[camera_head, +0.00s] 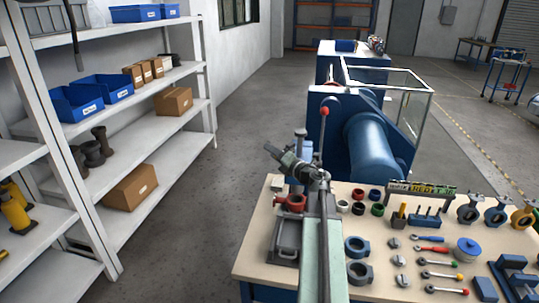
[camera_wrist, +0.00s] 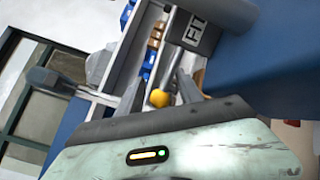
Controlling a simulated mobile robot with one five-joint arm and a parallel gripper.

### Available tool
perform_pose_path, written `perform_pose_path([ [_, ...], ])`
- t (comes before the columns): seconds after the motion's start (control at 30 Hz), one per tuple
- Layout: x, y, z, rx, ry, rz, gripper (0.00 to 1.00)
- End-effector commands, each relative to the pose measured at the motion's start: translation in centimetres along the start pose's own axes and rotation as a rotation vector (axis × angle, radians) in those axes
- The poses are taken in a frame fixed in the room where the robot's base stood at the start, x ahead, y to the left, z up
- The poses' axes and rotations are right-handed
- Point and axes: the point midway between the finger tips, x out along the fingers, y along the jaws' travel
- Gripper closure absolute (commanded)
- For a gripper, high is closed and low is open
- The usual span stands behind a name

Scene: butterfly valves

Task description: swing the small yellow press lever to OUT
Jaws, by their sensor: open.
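In the wrist view a small yellow ball knob (camera_wrist: 158,98) shows near the middle, apparently the end of the yellow press lever. Its shaft is mostly hidden. My gripper (camera_wrist: 158,90) is open, with a grey finger on each side of the knob; I cannot tell whether either touches it. In the head view my gripper (camera_head: 284,160) is at the end of my arm, above the grey bench press (camera_head: 287,238) at the table's left end. The yellow knob cannot be made out there.
A thin rod with a red knob (camera_head: 323,111) stands beside my gripper. A blue machine (camera_head: 375,143) with a clear guard is behind. The table (camera_head: 262,225) holds rings, valves and several coloured-handled tools at right. White shelves (camera_head: 150,93) stand left, across open floor.

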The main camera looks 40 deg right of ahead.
Motion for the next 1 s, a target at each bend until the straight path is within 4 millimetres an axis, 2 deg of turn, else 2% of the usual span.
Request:
perform_pose_path([
  [0.23, -0.6, 0.1, -0.1, 0.000, 0.001, 0.000, 0.57],
  [0.5, -5.8, 0.1, -0.2, 0.000, -0.001, -0.001, 0.57],
  [0.6, -7.1, 0.1, -0.2, 0.000, 0.000, 0.000, 0.57],
  [0.73, -7.8, 0.1, -0.1, 0.000, 0.001, 0.000, 0.57],
  [0.93, -7.8, 0.0, -0.1, 0.000, 0.002, 0.001, 0.57],
  [1.0, -7.8, 0.1, -0.1, 0.001, 0.001, 0.001, 0.71],
])
